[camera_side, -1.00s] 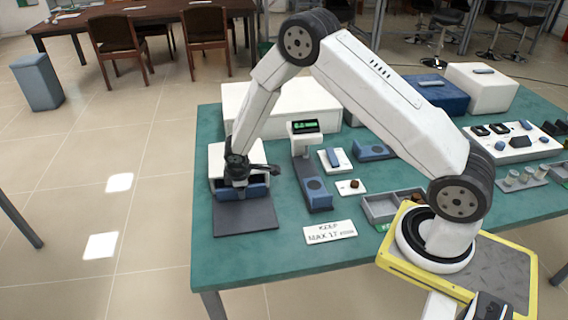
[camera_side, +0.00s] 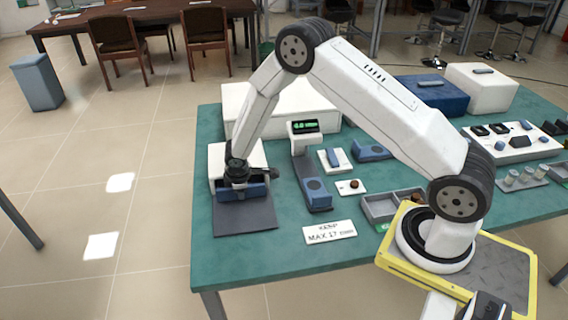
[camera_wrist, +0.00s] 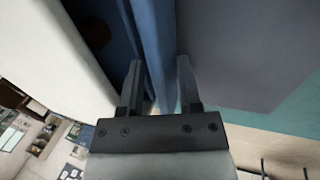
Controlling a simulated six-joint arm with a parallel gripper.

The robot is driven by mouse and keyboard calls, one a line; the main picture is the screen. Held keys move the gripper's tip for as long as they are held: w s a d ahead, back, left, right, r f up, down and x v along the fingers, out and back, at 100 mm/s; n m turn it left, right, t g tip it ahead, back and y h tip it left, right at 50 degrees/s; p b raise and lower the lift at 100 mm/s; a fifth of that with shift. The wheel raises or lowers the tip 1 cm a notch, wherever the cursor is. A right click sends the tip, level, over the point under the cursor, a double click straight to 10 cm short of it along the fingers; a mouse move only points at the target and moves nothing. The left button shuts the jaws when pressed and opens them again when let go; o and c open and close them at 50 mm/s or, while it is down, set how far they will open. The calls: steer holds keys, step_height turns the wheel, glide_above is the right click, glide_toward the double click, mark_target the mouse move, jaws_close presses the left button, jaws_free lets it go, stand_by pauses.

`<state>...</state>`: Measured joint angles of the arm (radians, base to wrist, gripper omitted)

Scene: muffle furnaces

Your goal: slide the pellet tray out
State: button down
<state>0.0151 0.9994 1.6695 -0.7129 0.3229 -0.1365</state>
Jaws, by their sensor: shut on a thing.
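The pellet tray is a blue piece with a flat front, seen at the mouth of a small white furnace (camera_side: 221,160) at the left end of the green table. Its blue front (camera_side: 257,190) stands just above a dark grey mat (camera_side: 245,219). My gripper (camera_side: 238,183) is at this front, its dark fingers pointing down. In the wrist view my gripper (camera_wrist: 159,75) has one finger on each side of the blue wall of the pellet tray (camera_wrist: 152,30), shut on it. The tray's inside is dark and mostly hidden.
A grey divided bin (camera_side: 380,208) lies farther right. A larger white box (camera_side: 310,105) stands behind. The mat in front is clear.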

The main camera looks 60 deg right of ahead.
steer(key=shift+s+a+f, duration=0.15)
steer(key=shift+s+f, duration=0.15)
steer(key=shift+f, duration=0.05)
steer(key=shift+s+a, duration=5.15)
steer(key=shift+s, duration=0.25)
steer(key=c, duration=0.8)
jaws_free()
steer(key=shift+c, duration=0.2)
steer(key=shift+w+r, duration=0.3)
steer(key=shift+r, duration=1.8)
step_height(320, 180, up, 3)
steer(key=shift+r, duration=0.1)
